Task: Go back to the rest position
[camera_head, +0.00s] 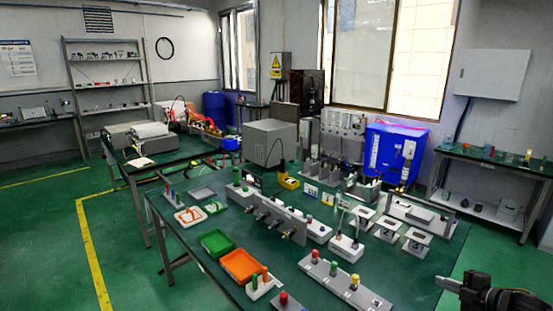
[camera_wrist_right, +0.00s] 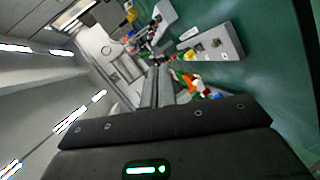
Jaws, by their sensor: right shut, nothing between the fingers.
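My right gripper (camera_head: 445,284) shows at the bottom right corner of the head view, dark and pointing left. It is off the right end of the green-topped table (camera_head: 205,255), apart from the things on it. In the right wrist view its two fingers (camera_wrist_right: 156,80) lie together with nothing between them, so it is shut and empty. My left gripper is in neither view.
The table carries a green tray (camera_head: 216,242), an orange tray (camera_head: 241,266), a grey block with red, green and yellow knobs (camera_head: 345,287) and several fixtures. A blue box (camera_head: 394,152) stands at its back. Green floor (camera_head: 480,235) is clear at right.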

